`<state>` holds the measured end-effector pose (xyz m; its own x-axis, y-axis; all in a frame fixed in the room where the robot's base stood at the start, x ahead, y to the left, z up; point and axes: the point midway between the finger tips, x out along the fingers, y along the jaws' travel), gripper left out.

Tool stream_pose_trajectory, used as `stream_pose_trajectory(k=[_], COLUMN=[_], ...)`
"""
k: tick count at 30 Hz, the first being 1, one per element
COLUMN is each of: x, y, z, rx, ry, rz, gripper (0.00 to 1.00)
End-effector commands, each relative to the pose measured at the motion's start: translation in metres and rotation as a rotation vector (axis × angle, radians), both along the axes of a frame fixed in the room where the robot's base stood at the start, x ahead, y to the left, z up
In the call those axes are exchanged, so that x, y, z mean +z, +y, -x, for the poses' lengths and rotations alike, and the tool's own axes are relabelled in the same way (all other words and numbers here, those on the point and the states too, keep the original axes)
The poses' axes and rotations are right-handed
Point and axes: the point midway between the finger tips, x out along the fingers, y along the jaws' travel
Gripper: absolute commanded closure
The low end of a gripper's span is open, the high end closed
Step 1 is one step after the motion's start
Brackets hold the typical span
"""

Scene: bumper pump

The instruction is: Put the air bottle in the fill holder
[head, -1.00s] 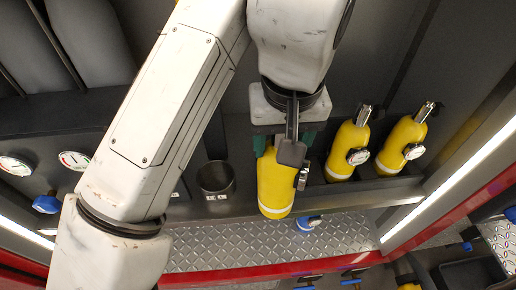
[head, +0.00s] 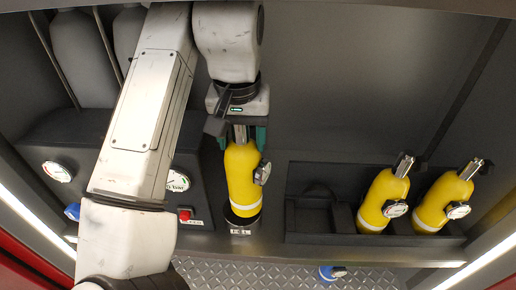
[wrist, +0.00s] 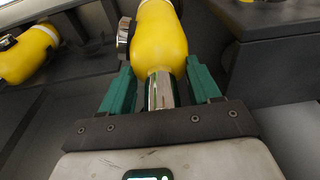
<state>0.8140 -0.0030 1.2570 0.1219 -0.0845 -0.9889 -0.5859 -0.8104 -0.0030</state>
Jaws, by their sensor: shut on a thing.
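The yellow air bottle (head: 242,180) hangs upright below my gripper (head: 241,136) in the head view. My gripper is shut on its metal neck (wrist: 160,90), with a green finger on each side in the wrist view. The dark fill holder (head: 243,226), a round cup with a white label, is directly under the bottle. The bottle's white-banded lower end is at the cup's mouth and hides most of the opening. I cannot tell whether the bottom rests on the cup's floor.
Two more yellow bottles (head: 383,200) (head: 443,203) lean in a dark rack (head: 310,222) on the right, its left slot empty. A panel with gauges (head: 57,171) and a red button (head: 185,214) is left of the holder. A tread-plate ledge (head: 250,277) runs in front.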

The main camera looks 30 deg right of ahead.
Motion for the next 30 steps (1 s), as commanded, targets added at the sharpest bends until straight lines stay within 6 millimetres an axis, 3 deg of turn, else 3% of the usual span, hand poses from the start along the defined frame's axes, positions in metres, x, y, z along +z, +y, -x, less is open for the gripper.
stream_pose_trajectory(k=[6, 15, 23, 30], x=[-0.001, -0.019, -0.024, -0.045], y=[0.004, 0.003, 0.003, 0.003], z=[-0.014, -0.013, -0.013, -0.013], rx=[0.001, -0.001, 0.0, 0.0], ry=[-0.004, -0.003, -0.003, -0.003], rz=[0.002, 0.002, 0.002, 0.001], gripper=[1.0, 1.0, 1.0, 1.0])
